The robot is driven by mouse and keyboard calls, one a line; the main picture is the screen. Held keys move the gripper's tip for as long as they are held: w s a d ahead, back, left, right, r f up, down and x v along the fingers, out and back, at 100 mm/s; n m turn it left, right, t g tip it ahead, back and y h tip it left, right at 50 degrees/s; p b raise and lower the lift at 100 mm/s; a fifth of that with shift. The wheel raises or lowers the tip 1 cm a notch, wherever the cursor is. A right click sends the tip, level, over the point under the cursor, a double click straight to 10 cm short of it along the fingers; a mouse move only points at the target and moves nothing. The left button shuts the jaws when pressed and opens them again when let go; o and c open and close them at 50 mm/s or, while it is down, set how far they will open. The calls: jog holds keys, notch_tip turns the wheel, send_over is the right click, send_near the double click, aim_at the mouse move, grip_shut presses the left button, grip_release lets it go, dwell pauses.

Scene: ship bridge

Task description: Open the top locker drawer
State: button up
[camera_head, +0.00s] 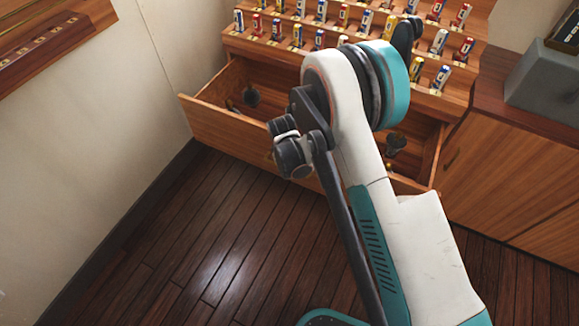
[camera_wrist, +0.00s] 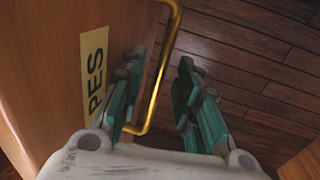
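A wooden drawer (camera_head: 215,119) under the rack stands pulled out from its cabinet in the head view. My arm covers the middle of its front. In the wrist view, a wooden drawer front (camera_wrist: 50,50) fills the left side, with a yellow label (camera_wrist: 95,72) partly reading "PES". A brass bar handle (camera_wrist: 159,80) runs along the front. My gripper (camera_wrist: 160,75) is open, with one finger on each side of the handle; I cannot tell whether either finger touches it. The fingertips are hidden in the head view.
Dark objects (camera_head: 250,97) lie inside the open drawer. Several small coloured items stand in the stepped rack (camera_head: 270,50) above it. A wooden cabinet (camera_head: 510,175) with a grey box (camera_head: 540,80) is at right. The dark plank floor (camera_head: 190,240) in front is clear.

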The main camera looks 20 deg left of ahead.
notch_tip(320, 180, up, 12)
jog(key=s, duration=0.2)
dwell(0.4)
jog(key=shift+f, duration=0.1)
dwell(0.4)
